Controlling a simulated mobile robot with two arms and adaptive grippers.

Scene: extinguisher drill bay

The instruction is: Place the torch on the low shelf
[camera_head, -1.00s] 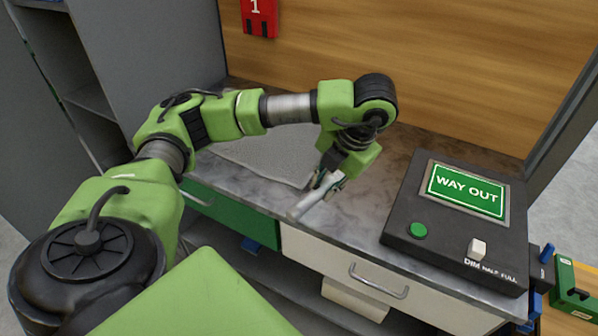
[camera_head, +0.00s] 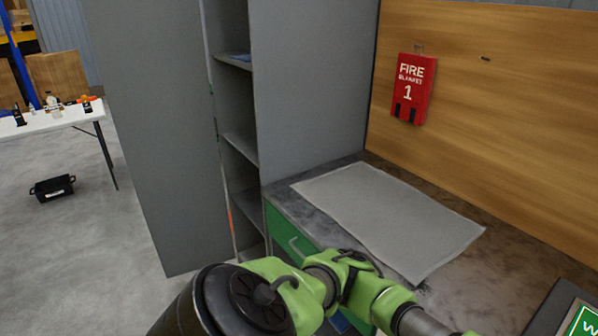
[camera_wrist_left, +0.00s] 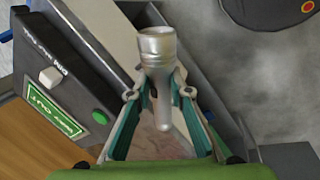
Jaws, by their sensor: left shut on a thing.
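The torch (camera_wrist_left: 156,48) is a silver-grey cylinder with a wider head. In the left wrist view my left gripper (camera_wrist_left: 160,88) is shut on its body, with teal-lined fingers on either side. In the head view my left arm runs off the bottom right, so the gripper and torch are out of that picture. A tall grey cabinet with open shelves stands left of the bench; a lower shelf board (camera_head: 248,205) shows in it, partly hidden by the side panel. I cannot tell which shelf counts as the low one. My right gripper is not in view.
The bench carries a grey mat (camera_head: 390,215) and, at the right, the WAY OUT sign box (camera_wrist_left: 62,105). A red fire blanket case (camera_head: 412,88) hangs on the wooden wall. A green drawer (camera_head: 290,238) sits under the bench. Floor left of the cabinet is mostly clear.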

